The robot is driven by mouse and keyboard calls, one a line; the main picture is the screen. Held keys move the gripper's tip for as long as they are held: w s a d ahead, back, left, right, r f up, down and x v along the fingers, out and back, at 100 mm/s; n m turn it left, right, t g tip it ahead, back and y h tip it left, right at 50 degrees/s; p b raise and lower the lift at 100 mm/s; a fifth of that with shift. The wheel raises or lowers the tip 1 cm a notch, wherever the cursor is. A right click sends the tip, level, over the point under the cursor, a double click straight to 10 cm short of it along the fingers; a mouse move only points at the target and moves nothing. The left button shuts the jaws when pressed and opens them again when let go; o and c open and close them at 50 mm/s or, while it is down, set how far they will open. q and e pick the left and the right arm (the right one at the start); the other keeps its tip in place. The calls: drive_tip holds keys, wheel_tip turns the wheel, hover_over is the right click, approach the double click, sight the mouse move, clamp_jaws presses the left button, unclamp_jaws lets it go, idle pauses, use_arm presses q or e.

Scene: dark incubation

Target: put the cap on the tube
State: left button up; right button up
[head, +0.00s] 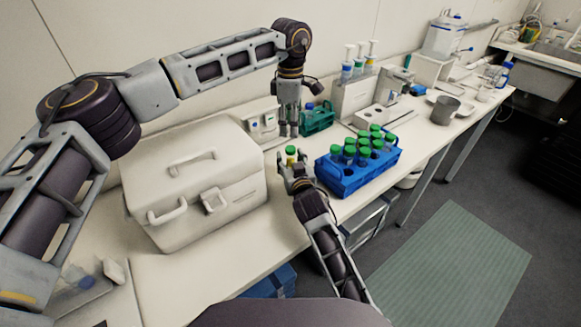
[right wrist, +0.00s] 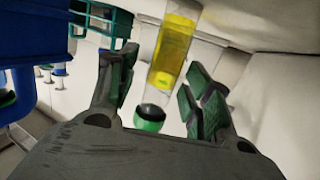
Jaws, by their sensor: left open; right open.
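A tube with yellow liquid (right wrist: 174,45) stands between the fingers of my right gripper (right wrist: 160,95) in the right wrist view. A green cap (right wrist: 150,117) sits at its end and appears to be on the tube; how tight it is cannot be told. In the head view the green cap (head: 290,150) shows above my right gripper (head: 294,172), which is open around the tube. My left gripper (head: 289,130) is open, pointing down just above the cap and apart from it. The tube's lower end is hidden in the head view.
A blue rack (head: 343,187) with several green-capped tubes stands close to the right of my right gripper. A teal rack (head: 318,127) is behind it. A large white case (head: 190,190) fills the bench to the left. Pipettes (head: 359,60) stand at the back.

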clamp_jaws()
idle(0.3)
use_arm(q)
drive_tip(key=shift+f, duration=0.1)
